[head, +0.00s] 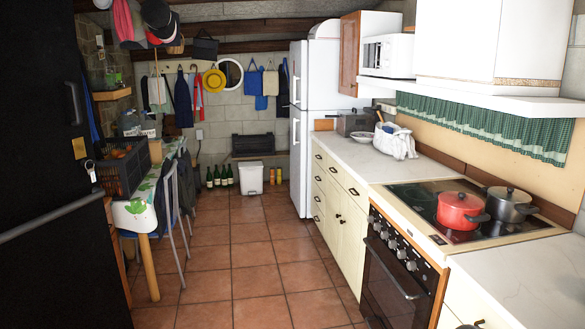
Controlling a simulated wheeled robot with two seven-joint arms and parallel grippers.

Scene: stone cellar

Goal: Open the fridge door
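The white fridge (334,82) stands at the far end of the right-hand counter row, against the back of the room. Its front faces left and shows as a narrow strip, with an upper door (303,70) and a taller lower door (303,165). An upper handle (295,91) and a lower handle (296,130) sit close to the gap between the doors. Both doors look shut. Neither of my grippers is in view.
A tiled floor aisle (235,265) runs clear toward the fridge. Cabinets (340,195) and an oven (392,275) line the right. A table (137,215) with a black crate (120,170) and chairs stand left. A white bin (251,178) and bottles (220,178) are at the back.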

